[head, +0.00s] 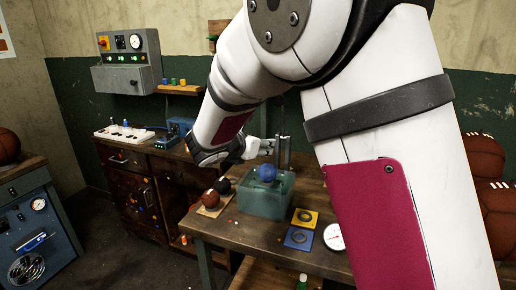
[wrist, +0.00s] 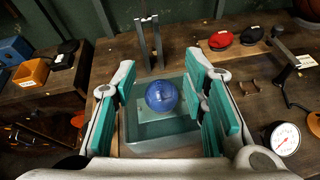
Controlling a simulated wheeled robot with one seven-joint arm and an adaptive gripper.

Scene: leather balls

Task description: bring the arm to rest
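My gripper (wrist: 163,70) is open, its teal-padded fingers standing wide apart on either side of the view. In the head view my gripper (head: 264,147) is just above and behind a blue ball (head: 267,172). The ball, also in the wrist view (wrist: 161,96), shows between the fingers with clear gaps on both sides. It is at the top of a translucent teal tank (head: 262,200); I cannot tell whether it floats or rests on something. The tank's walls also show in the wrist view (wrist: 160,140). My arm hides part of the bench.
The tank stands on a wooden bench (head: 225,228). Two upright posts (head: 284,150) rise behind the tank. A brown ball (head: 211,198) and a black ball (head: 223,185) sit left of it. Yellow (head: 305,217) and blue (head: 298,238) pads and a dial gauge (head: 333,237) lie right.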

